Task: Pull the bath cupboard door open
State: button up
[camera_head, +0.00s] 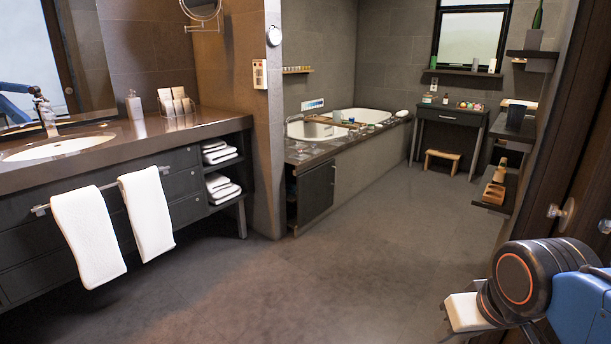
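The bath cupboard door (317,190) is a small dark panel below the end of the bath deck, near the middle of the head view. A thin upright handle seems to show near its right edge. A narrow dark opening (291,196) with small items inside shows along its left side; I cannot tell whether the door itself stands ajar. My gripper (463,312) is at the lower right, a pale end part beyond my black, orange-ringed wrist. It is far from the door and touches nothing that I can see. Its fingers are not clear.
The grey floor (370,265) between me and the bath is clear. On the left, the vanity (190,160) carries white towels on a rail (108,187). Dark shelves (497,190) and a wooden door with a knob (567,214) stand close on the right.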

aim_at(315, 187)
jog(key=i, duration=0.95)
jog(key=i+z, duration=0.1)
jog(key=i, duration=0.9)
jog(key=i+j, duration=0.15)
jog(key=i, duration=0.8)
jog(key=i+j, duration=0.1)
jog(key=i, duration=0.9)
jog(key=z, duration=0.05)
